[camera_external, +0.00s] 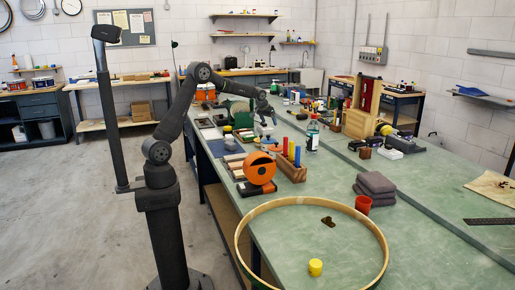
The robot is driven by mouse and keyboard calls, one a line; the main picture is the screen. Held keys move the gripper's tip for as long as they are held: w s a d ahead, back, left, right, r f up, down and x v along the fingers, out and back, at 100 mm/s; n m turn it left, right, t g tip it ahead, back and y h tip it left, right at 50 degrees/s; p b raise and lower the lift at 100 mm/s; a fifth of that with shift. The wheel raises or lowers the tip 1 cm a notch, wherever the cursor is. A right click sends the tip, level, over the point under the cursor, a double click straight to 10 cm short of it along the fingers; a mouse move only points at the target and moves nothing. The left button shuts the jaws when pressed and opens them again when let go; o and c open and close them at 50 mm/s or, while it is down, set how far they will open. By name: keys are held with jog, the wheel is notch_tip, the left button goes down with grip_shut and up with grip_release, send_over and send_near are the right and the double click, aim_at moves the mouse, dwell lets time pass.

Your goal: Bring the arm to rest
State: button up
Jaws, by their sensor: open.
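My arm rises from its base at the left of the green bench (340,180). Its elbow is raised and the forearm reaches out over the far part of the bench. My gripper (268,121) is at the end, pointing down above the bench top, small in this view. It is open, with nothing seen between its fingers. Small items lie close around and below it, and I cannot tell its exact height over them.

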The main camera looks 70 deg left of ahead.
jog(key=w+d+m+h, duration=0.1)
jog(key=w+d+m, duration=0.2)
jog(key=d, duration=1.3)
jog(key=w+d+f+m+h, duration=0.1)
jog(key=w+d+m, duration=0.2)
jog(key=d, duration=1.2)
jog(key=shift+w+d+t+h, duration=0.35)
jog(key=shift+w+t+h, duration=0.05)
jog(key=shift+w, duration=0.7)
